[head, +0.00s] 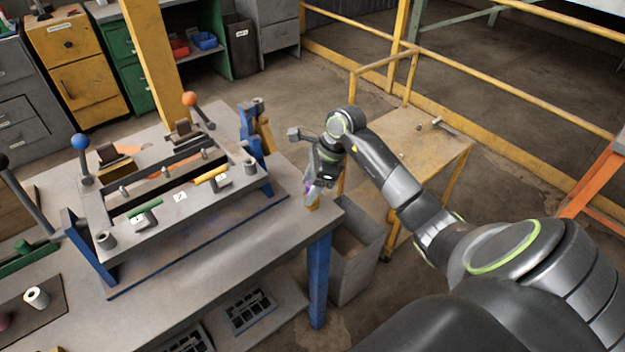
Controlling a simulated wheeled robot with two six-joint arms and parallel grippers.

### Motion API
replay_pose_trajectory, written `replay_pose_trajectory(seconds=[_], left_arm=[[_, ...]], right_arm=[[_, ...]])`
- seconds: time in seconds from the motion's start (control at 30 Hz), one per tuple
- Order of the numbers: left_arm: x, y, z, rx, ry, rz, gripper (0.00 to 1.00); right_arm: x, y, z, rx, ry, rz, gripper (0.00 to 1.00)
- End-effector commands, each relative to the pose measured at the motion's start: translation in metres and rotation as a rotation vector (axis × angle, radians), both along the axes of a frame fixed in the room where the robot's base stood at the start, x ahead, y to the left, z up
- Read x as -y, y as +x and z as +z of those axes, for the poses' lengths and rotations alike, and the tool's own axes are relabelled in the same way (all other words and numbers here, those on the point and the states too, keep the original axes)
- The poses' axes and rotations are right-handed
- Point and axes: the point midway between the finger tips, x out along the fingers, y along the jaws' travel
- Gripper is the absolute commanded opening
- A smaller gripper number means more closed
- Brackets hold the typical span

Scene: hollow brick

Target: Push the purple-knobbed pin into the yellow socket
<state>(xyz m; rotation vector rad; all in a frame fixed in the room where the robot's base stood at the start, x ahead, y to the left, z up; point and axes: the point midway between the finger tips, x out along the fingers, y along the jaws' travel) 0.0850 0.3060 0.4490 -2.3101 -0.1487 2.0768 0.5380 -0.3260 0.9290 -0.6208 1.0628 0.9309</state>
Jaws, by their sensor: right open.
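My right gripper (309,193) reaches in from the right and points down at the right end of the workbench. It is open. A small patch of purple, likely the pin's knob (307,186), shows at its fingers. The fingers hide most of it, and I cannot tell whether they touch it. A small yellow piece, perhaps the yellow socket (313,205), shows just below the fingertips by the table edge. I cannot tell how the pin sits relative to it. My left gripper is not in view.
A metal fixture (225,188) with a yellow handle (211,174) and a green handle (145,210) fills the bench's middle. Levers with blue (80,142) and orange (190,99) balls rise from it. A yellow cart (415,150) and a grey bin (352,262) stand right of the bench.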

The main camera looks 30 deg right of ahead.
Motion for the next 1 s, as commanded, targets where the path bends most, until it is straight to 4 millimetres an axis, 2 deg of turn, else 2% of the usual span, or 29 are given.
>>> replay_pose_trajectory(seconds=[0.17,0.7,0.9,1.0], left_arm=[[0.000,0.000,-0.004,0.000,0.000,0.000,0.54],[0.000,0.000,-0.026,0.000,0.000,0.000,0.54],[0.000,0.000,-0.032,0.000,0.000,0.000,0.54],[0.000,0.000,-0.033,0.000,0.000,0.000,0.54]], right_arm=[[0.006,-0.001,0.013,0.005,-0.004,0.001,0.54],[0.044,-0.022,0.116,0.005,-0.006,-0.001,0.54],[0.054,-0.028,0.146,0.001,-0.003,-0.001,0.54],[0.057,-0.030,0.154,0.000,-0.001,0.000,0.54]])
